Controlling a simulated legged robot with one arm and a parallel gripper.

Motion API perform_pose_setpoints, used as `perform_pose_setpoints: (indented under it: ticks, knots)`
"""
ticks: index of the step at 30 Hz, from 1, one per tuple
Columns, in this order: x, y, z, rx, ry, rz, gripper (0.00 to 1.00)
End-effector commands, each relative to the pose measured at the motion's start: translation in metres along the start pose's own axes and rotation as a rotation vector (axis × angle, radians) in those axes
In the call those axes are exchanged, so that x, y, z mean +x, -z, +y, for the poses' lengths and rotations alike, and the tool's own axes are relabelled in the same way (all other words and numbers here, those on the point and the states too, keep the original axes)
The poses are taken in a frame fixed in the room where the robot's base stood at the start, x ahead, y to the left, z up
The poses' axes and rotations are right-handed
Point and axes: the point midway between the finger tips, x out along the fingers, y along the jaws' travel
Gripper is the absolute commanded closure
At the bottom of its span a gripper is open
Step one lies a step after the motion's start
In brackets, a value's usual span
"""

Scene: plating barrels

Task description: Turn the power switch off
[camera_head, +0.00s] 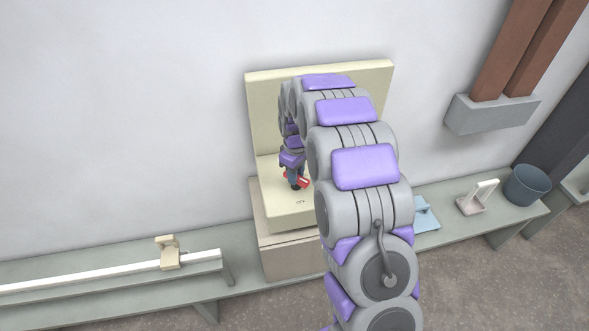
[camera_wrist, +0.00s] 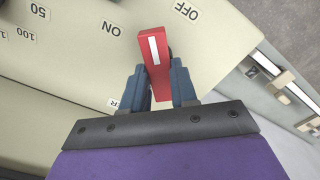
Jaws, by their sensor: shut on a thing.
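The power switch is a red lever (camera_wrist: 155,60) with a white stripe on a cream control box (camera_head: 290,214). In the wrist view the lever stands between the ON label (camera_wrist: 111,29) and the OFF label (camera_wrist: 186,11), its tip between the two. My gripper (camera_wrist: 160,88) is shut on the lever, one blue-grey finger on each side. In the head view my gripper (camera_head: 295,180) is at the box, with a bit of the red lever (camera_head: 303,182) showing beside it. My arm hides the right part of the box.
A grey bench (camera_head: 110,270) runs along the wall. It carries a white rail (camera_head: 110,275) with a cream clamp (camera_head: 169,252) on the left. A blue bucket (camera_head: 526,185), a white-handled stand (camera_head: 478,197) and a light-blue item (camera_head: 426,216) are on the right.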

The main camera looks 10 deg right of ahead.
Motion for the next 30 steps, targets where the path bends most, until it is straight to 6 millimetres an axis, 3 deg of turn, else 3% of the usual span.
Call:
perform_pose_setpoints:
  ticks: [15,30]
  knots:
    - [-0.0023,-0.0010,-0.0001,0.469,0.000,-0.001,1.00]
    - [-0.0014,0.0000,-0.0017,0.703,-0.002,0.000,1.00]
